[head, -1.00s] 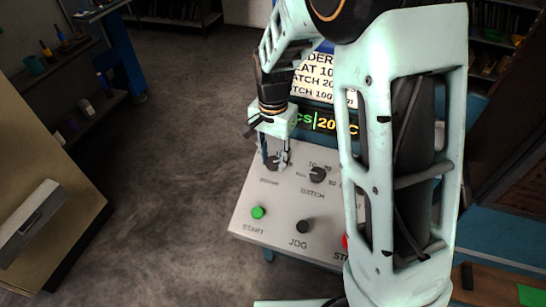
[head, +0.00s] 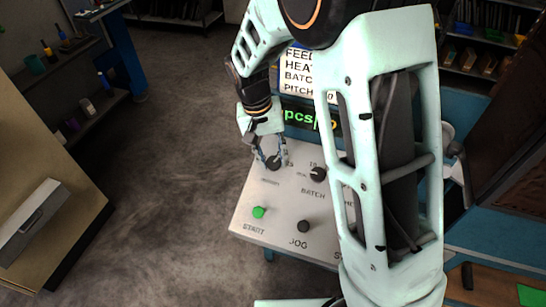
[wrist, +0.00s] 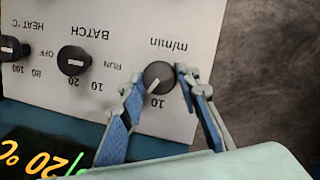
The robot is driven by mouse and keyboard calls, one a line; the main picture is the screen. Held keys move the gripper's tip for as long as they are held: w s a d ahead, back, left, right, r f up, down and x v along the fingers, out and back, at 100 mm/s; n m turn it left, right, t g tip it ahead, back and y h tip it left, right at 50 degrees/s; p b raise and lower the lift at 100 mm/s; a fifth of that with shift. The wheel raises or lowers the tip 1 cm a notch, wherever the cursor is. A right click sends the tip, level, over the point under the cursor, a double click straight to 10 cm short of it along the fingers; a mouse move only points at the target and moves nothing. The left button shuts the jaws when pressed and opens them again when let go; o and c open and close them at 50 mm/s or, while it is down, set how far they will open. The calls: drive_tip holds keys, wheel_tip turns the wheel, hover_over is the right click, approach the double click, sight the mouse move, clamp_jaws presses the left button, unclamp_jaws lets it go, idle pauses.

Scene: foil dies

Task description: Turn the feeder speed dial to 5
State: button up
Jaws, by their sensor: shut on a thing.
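The feeder dial (wrist: 158,76) is a round dark knob with a white pointer line, beside the "m/min" lettering on a light grey panel (wrist: 190,20). In the wrist view, which shows the panel upside down, the line slants to the lower left, just left of a "10" mark. My gripper (wrist: 155,86) has one blue-padded finger on each side of the knob and is shut on it. In the head view the same dial (head: 272,164) sits at the panel's upper left, partly covered by the fingers of my tilted gripper (head: 271,160). Other scale marks are hidden.
The batch dial (wrist: 74,60) and heat dial (wrist: 12,48) stand beside it. A green start button (head: 258,212) and dark jog button (head: 303,226) are nearer the front. A display with green text (head: 300,117) rises behind. Open floor lies left.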

drive_tip(key=n+h, duration=0.1)
drive_tip(key=n, duration=0.3)
drive_tip(key=shift+a+t+b, duration=0.2)
drive_tip(key=shift+t+b, duration=0.1)
drive_tip(key=shift+b, duration=0.05)
drive_tip(key=n, duration=0.2)
drive_tip(key=n+t+h+b, duration=0.1)
drive_tip(key=n, duration=0.2)
drive_tip(key=shift+s+f, duration=0.15)
drive_tip(key=n+t+b, duration=0.1)
drive_tip(key=n, duration=0.3)
drive_tip(key=shift+s+a+h, duration=0.1)
drive_tip(key=shift+h, duration=0.3)
drive_tip(key=shift+s+n+t+b, duration=0.1)
drive_tip(key=shift+n+t+b, duration=0.5)
drive_tip(key=shift+n, duration=1.4)
drive_tip(key=o, duration=1.1)
drive_tip(key=shift+o, duration=0.2)
drive_tip(key=v, duration=1.2)
drive_tip(key=shift+s, duration=0.2)
